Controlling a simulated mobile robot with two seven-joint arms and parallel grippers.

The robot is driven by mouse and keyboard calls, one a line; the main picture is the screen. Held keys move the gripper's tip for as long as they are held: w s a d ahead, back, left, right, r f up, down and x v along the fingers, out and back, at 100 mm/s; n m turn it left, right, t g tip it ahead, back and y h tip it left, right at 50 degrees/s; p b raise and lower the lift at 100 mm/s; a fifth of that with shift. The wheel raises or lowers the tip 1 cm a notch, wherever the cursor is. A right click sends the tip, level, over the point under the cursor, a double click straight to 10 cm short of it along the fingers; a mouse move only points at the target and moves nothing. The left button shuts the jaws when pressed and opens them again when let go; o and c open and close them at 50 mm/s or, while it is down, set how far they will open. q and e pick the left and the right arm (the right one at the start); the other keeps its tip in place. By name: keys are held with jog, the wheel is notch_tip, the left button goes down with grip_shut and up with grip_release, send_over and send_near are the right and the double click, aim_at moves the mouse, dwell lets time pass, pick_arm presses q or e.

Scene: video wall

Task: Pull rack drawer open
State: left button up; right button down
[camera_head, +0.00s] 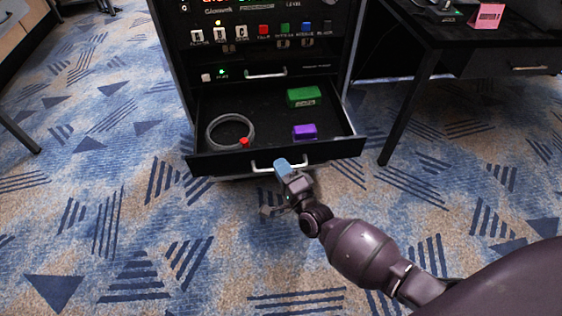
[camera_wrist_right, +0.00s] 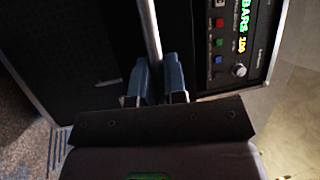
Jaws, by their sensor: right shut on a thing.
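The rack drawer (camera_head: 220,161) stands pulled out from the black rack, and its inside shows in the head view. A coiled grey cable with a red end (camera_head: 215,131), a green box (camera_head: 302,97) and a purple box (camera_head: 304,131) lie in it. My right gripper (camera_head: 281,166) is at the silver handle (camera_head: 262,168) on the drawer front. In the right wrist view its blue fingers (camera_wrist_right: 159,80) are shut on the handle bar (camera_wrist_right: 149,35). My left gripper is in neither view.
The rack panel above the drawer has several coloured buttons (camera_head: 264,30) and another handle (camera_head: 266,74). A black desk (camera_head: 425,40) stands at the right, with a pink card (camera_head: 487,16) on it. The patterned carpet (camera_head: 130,220) in front is clear apart from my arm.

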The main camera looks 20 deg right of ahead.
jog(key=shift+s+a, duration=0.1)
jog(key=shift+s, duration=0.25)
jog(key=c, duration=1.2)
grip_release()
